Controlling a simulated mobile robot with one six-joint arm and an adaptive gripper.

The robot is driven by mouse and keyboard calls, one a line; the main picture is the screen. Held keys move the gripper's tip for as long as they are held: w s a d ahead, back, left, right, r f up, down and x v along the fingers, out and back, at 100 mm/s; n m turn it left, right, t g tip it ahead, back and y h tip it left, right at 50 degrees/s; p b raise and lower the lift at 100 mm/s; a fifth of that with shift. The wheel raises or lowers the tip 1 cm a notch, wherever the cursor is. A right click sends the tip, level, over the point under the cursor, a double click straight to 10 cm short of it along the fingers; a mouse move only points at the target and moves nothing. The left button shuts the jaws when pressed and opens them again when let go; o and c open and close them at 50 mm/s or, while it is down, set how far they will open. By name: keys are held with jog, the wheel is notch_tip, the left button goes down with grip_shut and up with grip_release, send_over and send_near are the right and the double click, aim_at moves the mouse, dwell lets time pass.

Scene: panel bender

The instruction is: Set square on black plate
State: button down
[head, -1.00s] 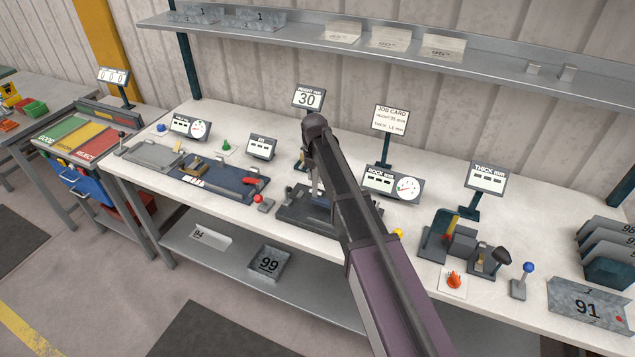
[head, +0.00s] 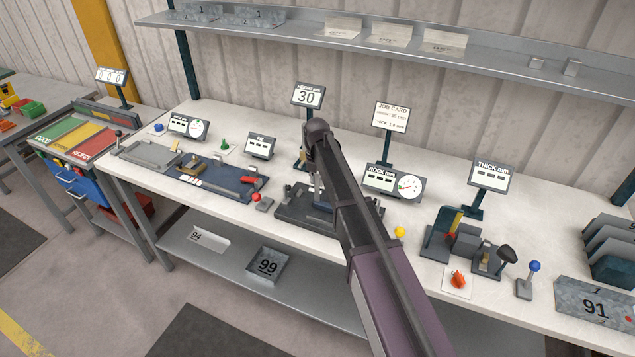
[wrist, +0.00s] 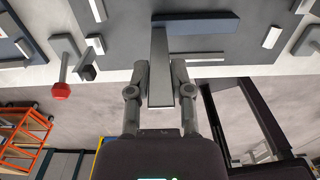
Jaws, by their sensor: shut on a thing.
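My gripper (wrist: 160,78) is shut on a grey metal bar, which I take to be the square (wrist: 160,85). The bar stands between the fingertips, and its far end reaches over the dark plate (wrist: 220,52). A blue-grey strip (wrist: 195,23) lies by that far end; I cannot tell whether it is part of the square or of the plate. In the head view, the dark plate (head: 290,213) lies mid-bench, below the display reading 30. My arm hides the fingertips and most of the square there. I cannot tell whether the square touches the plate.
A red knob (wrist: 61,90) is left of my gripper in the wrist view. In the head view, a gauge display (head: 394,183) stands just right of my arm, near a yellow ball (head: 400,232). A blue-grey fixture (head: 220,178) lies to the left.

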jog(key=shift+f, duration=0.1)
jog(key=c, duration=0.5)
grip_release()
jog(key=shift+c, duration=0.2)
jog(key=shift+r, duration=0.25)
notch_tip(320, 180, up, 12)
jog(key=p, duration=1.2)
jog(key=shift+f, duration=0.1)
dwell(0.3)
